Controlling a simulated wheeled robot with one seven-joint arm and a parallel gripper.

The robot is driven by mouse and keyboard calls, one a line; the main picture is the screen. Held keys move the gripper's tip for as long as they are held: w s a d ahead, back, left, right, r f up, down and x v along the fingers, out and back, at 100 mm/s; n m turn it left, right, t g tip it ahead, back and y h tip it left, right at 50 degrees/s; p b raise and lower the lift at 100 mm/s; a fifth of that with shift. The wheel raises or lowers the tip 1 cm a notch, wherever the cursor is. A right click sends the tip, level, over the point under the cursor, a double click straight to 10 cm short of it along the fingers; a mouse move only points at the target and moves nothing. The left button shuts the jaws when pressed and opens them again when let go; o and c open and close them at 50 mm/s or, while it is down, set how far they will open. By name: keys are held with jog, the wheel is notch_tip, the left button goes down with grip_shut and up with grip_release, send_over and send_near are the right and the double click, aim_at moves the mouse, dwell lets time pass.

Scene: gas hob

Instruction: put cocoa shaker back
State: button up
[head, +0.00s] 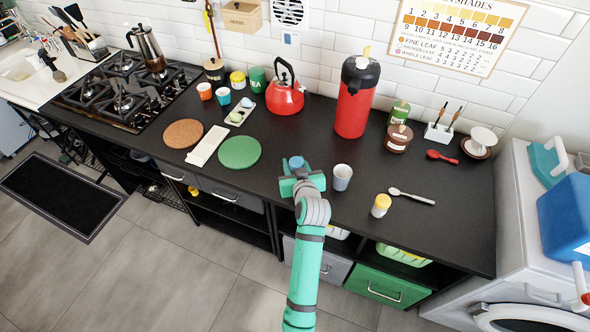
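My gripper (298,174) is over the front part of the black counter, in the middle of the head view. A small round blue-topped item (296,162) shows right at its fingertips. It may be a shaker, but I cannot tell whether the fingers hold it or are only beside it. A small white jar with a yellow top (380,205) stands upright to the right of my gripper. No label is readable, so I cannot tell which item is the cocoa shaker. A pale narrow tray (240,111) with small items on it lies farther back.
A grey cup (342,177) stands close to the right of my gripper, and a white spoon (411,196) lies beyond the jar. A green round mat (239,152) is to the left. A red kettle (285,97) and a tall red flask (355,98) stand behind.

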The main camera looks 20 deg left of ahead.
jog(key=shift+w+f, duration=0.15)
jog(key=shift+f, duration=0.1)
jog(key=shift+w+f, duration=0.1)
jog(key=shift+f, duration=1.5)
jog(key=shift+f, duration=0.1)
jog(key=o, duration=1.1)
jog(key=shift+c, duration=0.2)
jog(key=shift+w+f, duration=0.1)
jog(key=shift+a, duration=0.1)
jog(key=shift+a, duration=0.1)
jog(key=v, duration=1.2)
jog(key=shift+r, duration=0.3)
